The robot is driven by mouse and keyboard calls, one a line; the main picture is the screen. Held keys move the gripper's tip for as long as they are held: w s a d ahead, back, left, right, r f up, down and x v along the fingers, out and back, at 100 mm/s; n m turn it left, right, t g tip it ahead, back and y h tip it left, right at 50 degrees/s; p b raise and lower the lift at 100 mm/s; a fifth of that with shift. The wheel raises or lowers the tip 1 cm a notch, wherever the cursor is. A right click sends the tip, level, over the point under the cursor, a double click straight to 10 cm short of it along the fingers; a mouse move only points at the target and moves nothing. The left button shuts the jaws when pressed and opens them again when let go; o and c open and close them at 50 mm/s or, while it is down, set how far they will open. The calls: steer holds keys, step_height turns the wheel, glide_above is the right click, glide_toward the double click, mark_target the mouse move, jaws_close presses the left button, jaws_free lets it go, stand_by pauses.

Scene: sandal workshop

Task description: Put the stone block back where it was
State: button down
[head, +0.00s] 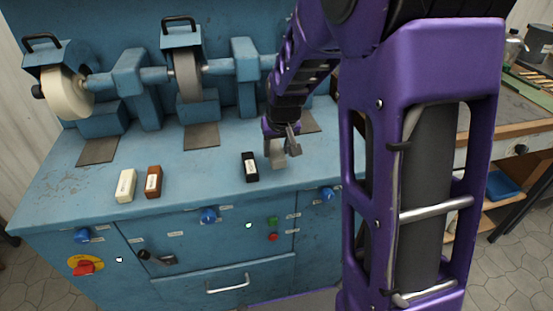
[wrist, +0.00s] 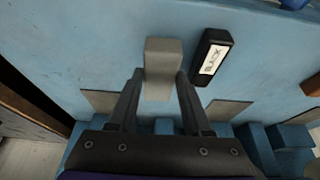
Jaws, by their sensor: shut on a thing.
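The stone block (wrist: 163,58) is a pale grey, plain block held between the two fingers of my gripper (wrist: 160,76) in the wrist view. In the head view the block (head: 276,155) shows at the tip of my gripper (head: 283,146), over the right part of the blue bench top (head: 215,172). It is just right of the black bar (head: 250,167), with a small gap between them. The fingers are shut on the block and partly cover it. I cannot tell whether its underside touches the bench top.
A white bar (head: 126,185) and a brown bar (head: 153,182) stand further left on the bench. Wheels (head: 68,93) on a shaft line the back, with dark flat plates (head: 202,136) before them. Knobs (head: 208,215) are on the front panel. Bench top between brown and black bars is clear.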

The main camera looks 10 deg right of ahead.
mark_target(278, 154)
steer(key=shift+f, duration=1.55)
steer(key=shift+f+b, duration=0.1)
steer(key=shift+b, duration=0.25)
steer(key=shift+c, duration=1.7)
jaws_free()
steer(key=shift+s+r, duration=0.1)
steer(key=shift+r, duration=0.4)
steer(key=p+v, duration=0.2)
steer(key=v, duration=0.9)
steer(key=shift+r, duration=0.15)
